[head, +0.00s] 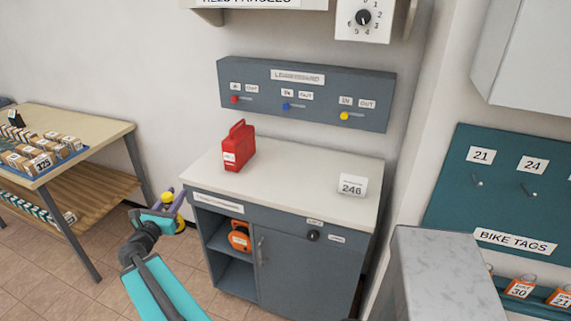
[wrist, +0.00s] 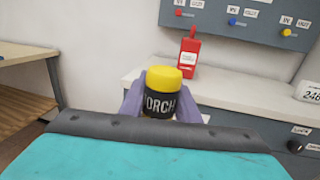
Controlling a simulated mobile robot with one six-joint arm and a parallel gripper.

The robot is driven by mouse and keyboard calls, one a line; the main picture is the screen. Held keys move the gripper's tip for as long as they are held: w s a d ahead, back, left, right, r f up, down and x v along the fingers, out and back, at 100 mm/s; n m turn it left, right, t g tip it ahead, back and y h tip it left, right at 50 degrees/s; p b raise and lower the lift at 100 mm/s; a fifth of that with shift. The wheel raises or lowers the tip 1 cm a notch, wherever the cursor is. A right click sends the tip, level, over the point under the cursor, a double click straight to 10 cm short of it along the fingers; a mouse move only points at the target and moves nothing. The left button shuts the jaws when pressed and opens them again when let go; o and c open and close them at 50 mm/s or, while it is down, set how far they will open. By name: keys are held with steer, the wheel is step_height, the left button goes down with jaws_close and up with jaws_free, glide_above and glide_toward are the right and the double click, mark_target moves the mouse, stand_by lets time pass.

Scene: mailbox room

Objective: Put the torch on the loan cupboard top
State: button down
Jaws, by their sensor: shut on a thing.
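My gripper (head: 170,205) is shut on the torch, left of the loan cupboard in the head view. The torch (wrist: 160,98) has a yellow cap and a black body lettered "TORCH"; it stands roughly upright between the purple fingers in the wrist view. In the head view only small yellow parts of the torch (head: 168,197) show. The loan cupboard top (head: 290,185) is a pale slab on a grey-blue cupboard, and it also shows in the wrist view (wrist: 240,92). The torch is apart from it.
A red can (head: 238,147) stands on the top's left part, and a white "246" sign (head: 352,186) at the right. The middle and front are clear. A grey-blue board (head: 306,94) hangs behind. An orange item (head: 239,236) sits on a shelf below. A table (head: 75,150) stands at left.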

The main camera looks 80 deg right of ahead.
steer(key=s+d+r+m+g+p, duration=0.1)
steer(key=s+d, duration=0.4)
steer(key=s, duration=0.6)
steer(key=s+d+r+m+g+y+p, duration=0.1)
steer(key=s+d+r+g+p, duration=0.3)
steer(key=s, duration=0.8)
steer(key=s+d+r+m+g+p, duration=0.2)
steer(key=s+d+r+p, duration=0.2)
steer(key=s+d, duration=0.4)
steer(key=s+p, duration=0.1)
steer(key=s, duration=0.3)
steer(key=shift+s+r+m+y, duration=0.2)
steer(key=shift+r+m+y, duration=0.1)
steer(key=shift+m, duration=0.1)
steer(key=shift+w+f, duration=0.1)
steer(key=shift+w, duration=0.05)
